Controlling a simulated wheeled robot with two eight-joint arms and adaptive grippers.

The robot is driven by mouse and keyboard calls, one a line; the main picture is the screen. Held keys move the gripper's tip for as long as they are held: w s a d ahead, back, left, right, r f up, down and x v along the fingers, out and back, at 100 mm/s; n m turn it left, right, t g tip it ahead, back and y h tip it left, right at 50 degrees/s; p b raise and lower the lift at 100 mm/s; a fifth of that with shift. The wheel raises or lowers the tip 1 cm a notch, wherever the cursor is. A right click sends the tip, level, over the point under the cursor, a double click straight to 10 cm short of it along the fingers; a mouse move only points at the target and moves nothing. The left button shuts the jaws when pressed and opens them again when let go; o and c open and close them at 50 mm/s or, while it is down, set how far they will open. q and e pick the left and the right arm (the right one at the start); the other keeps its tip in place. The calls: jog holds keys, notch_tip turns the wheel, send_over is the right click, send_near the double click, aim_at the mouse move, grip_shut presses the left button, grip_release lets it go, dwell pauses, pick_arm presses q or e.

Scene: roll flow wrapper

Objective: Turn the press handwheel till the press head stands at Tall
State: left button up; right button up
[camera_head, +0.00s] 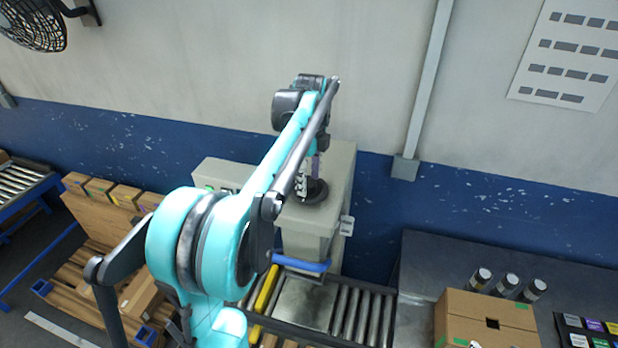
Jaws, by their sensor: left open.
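The press (340,170) is a pale beige machine against the wall, behind the roller conveyor. Its dark round handwheel (317,194) lies on the top, partly covered by my left arm. My left gripper (302,186) points down at the handwheel's left side and is open; I cannot tell whether its fingers touch the wheel. A pale block with a blue bar (303,264) hangs at the press's front above the conveyor. My arm hides much of the press's left side, and I cannot read any height scale. My right gripper is out of view.
The roller conveyor (345,312) runs below the press, with a yellow bar (265,290) across it. A cardboard box (485,318) and several dark cans (506,285) stand on the grey table at right. Pallets with cartons (125,195) stand at left.

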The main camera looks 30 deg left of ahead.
aim_at(310, 181)
pick_arm(q)
notch_tip(310, 181, up, 12)
jog(key=shift+w, duration=0.15)
dwell(0.3)
dwell(0.4)
jog(key=s+d+f+n+t, duration=0.4)
jog(key=s+d+f+n, duration=0.4)
jog(key=s+f+n, duration=0.15)
jog(key=s+d+f+n+t, duration=0.4)
jog(key=s+d+f+n, duration=0.4)
jog(key=s+f, duration=0.3)
notch_tip(310, 181, down, 29)
jog(key=b, duration=2.9)
jog(key=shift+w+a+r, duration=0.15)
jog(key=shift+w+a, duration=0.15)
jog(key=shift+w, duration=0.1)
